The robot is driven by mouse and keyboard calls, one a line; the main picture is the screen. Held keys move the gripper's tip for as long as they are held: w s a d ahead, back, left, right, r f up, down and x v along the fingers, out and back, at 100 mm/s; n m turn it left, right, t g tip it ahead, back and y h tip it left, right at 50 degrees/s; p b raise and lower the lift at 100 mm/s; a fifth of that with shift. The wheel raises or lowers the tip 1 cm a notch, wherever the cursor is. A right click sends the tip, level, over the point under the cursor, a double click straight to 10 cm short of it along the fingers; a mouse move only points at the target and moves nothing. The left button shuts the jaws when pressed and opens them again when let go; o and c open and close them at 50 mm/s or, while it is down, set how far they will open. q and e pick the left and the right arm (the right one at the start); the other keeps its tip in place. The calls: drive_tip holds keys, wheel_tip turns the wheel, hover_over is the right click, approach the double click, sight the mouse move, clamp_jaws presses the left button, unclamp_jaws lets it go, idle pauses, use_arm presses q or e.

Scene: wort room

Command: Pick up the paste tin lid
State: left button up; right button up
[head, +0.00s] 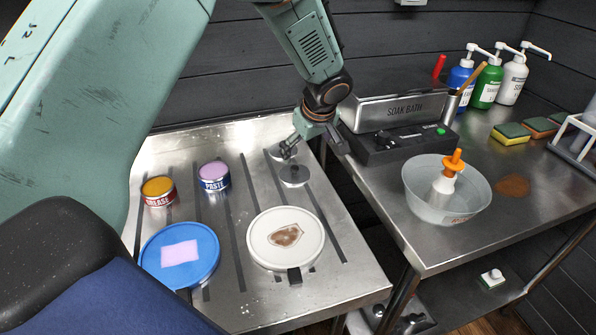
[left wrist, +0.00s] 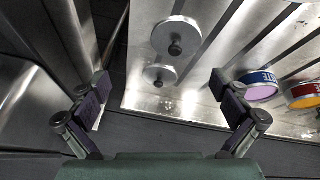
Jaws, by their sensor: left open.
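Two round grey metal lids with dark knobs lie flat on the steel table. The nearer lid (head: 294,175) is in plain sight in the head view and also shows in the left wrist view (left wrist: 186,31). The farther lid (head: 275,153) is partly hidden by my gripper, but shows whole in the left wrist view (left wrist: 151,75). I cannot tell which is the paste tin's. The open blue paste tin (head: 214,178), with lilac contents, stands left of them. My left gripper (head: 313,144) is open and empty above the table's far right edge, by the farther lid. My right gripper is out of sight.
An open red grease tin (head: 159,192), a blue round lid or plate (head: 205,272) and a white one (head: 312,248) share the slotted table. Right of a gap, a second bench holds the soak bath box (head: 400,108) and a bowl (head: 430,205). A dark wall stands behind.

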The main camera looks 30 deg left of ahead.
sight(296, 169)
use_arm(q)
drive_tip(key=shift+s+a+f+m+g+y, duration=0.15)
drive_tip(key=shift+s+a+m+g+y, duration=0.25)
drive_tip(key=shift+s, duration=0.4)
drive_tip(key=shift+x, duration=1.05)
drive_tip(key=x, duration=0.5)
drive_tip(key=shift+d+f, duration=0.1)
drive_tip(key=shift+d, duration=0.2)
drive_tip(key=shift+w+a+f, duration=0.1)
drive_tip(key=shift+a+f, duration=0.1)
drive_tip(key=shift+f, duration=0.15)
drive_tip(key=shift+d+r, duration=0.1)
drive_tip(key=shift+d, duration=0.05)
